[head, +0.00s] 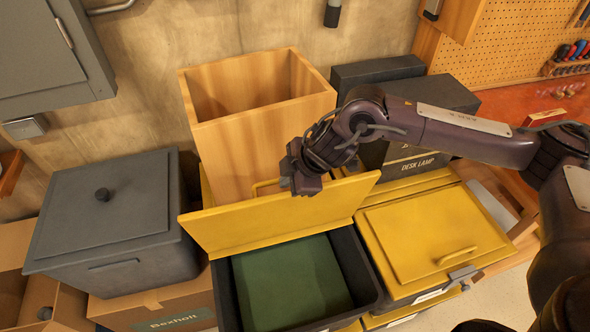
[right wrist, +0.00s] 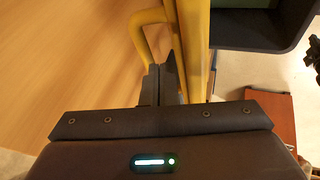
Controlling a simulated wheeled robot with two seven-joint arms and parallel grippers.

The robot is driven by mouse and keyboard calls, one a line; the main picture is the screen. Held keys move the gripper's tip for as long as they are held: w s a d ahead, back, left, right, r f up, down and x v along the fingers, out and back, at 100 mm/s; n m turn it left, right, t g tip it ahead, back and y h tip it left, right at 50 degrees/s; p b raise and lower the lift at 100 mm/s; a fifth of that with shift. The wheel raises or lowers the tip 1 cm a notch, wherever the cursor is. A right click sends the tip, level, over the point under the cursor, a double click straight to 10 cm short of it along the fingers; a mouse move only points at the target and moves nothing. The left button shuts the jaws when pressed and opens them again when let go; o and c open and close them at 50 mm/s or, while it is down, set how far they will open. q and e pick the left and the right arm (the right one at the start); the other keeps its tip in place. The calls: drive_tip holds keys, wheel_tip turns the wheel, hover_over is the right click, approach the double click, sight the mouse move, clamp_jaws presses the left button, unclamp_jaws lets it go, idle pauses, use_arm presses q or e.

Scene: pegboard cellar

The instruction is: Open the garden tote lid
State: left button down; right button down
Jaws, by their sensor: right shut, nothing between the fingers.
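The garden tote (head: 362,282) is a black bin with a dark green thing (head: 290,284) inside. Its yellow lid (head: 275,223) stands raised along the bin's back edge, so the front is uncovered. The lid's handle (head: 264,185) shows on its far side, and large in the right wrist view (right wrist: 143,27). My right gripper (head: 291,180) is at the lid's upper edge, behind it. In the right wrist view its fingers (right wrist: 163,75) are shut and empty, beside the handle and lid (right wrist: 193,50). I cannot tell if they touch. My left gripper is not in view.
A tall open wooden box (head: 245,130) stands close behind the lid. A second yellow-lidded tote (head: 430,235), closed, is on the right. A grey lidded bin (head: 110,215) stands on the left. Dark boxes, one marked "DESK LAMP" (head: 415,165), stand behind my right arm.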

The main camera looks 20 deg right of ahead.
drive_tip(key=shift+w+f, duration=0.1)
drive_tip(key=shift+f, duration=0.15)
drive_tip(key=shift+w+a+r, duration=0.1)
drive_tip(key=shift+w, duration=0.25)
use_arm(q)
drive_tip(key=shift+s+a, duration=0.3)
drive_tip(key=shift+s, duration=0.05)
use_arm(e)
drive_tip(key=w, duration=0.5)
drive_tip(key=shift+r, duration=0.15)
